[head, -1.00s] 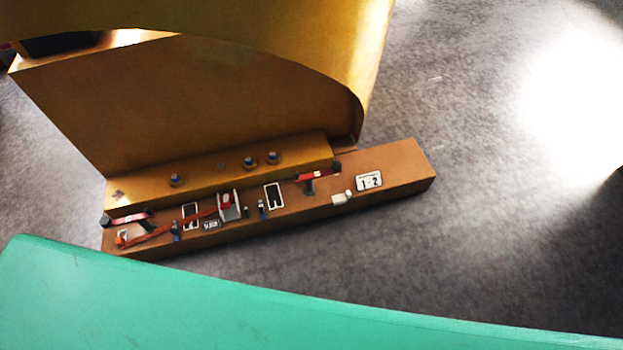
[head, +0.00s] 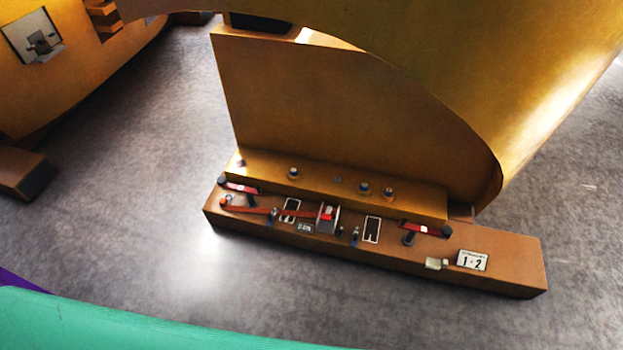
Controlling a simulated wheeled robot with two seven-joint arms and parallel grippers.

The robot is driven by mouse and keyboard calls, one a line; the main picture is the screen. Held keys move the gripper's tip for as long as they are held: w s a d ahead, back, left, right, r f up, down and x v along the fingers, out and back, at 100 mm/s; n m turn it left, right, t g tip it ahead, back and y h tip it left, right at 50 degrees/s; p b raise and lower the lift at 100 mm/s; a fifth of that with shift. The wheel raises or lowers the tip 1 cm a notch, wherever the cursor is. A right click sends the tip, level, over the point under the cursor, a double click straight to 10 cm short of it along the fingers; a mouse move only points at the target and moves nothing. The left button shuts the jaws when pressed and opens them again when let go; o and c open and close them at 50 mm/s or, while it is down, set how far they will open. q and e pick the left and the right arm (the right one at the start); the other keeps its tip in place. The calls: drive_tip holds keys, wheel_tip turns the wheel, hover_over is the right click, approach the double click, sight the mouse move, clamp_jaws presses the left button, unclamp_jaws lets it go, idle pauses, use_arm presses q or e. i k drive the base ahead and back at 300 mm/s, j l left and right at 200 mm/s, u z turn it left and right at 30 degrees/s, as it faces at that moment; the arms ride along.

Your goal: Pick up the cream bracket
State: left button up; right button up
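A small cream piece (head: 436,264) sits on the low brown base of a large yellow-brown casting, just left of a plate marked 1 2. It is too small to tell whether it is the cream bracket. No other cream part that looks like a bracket shows. Neither of my grippers is in view.
The casting's brown base (head: 510,262) carries red levers (head: 425,229), bolts and the marked plate (head: 472,260). Another yellow-brown casting (head: 70,75) stands at the upper left. A teal surface (head: 120,325) crosses the lower left corner, with a purple edge (head: 20,282). Grey floor (head: 130,190) lies clear between.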

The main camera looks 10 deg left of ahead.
sight(431, 263)
drive_tip(key=z, duration=1.15)
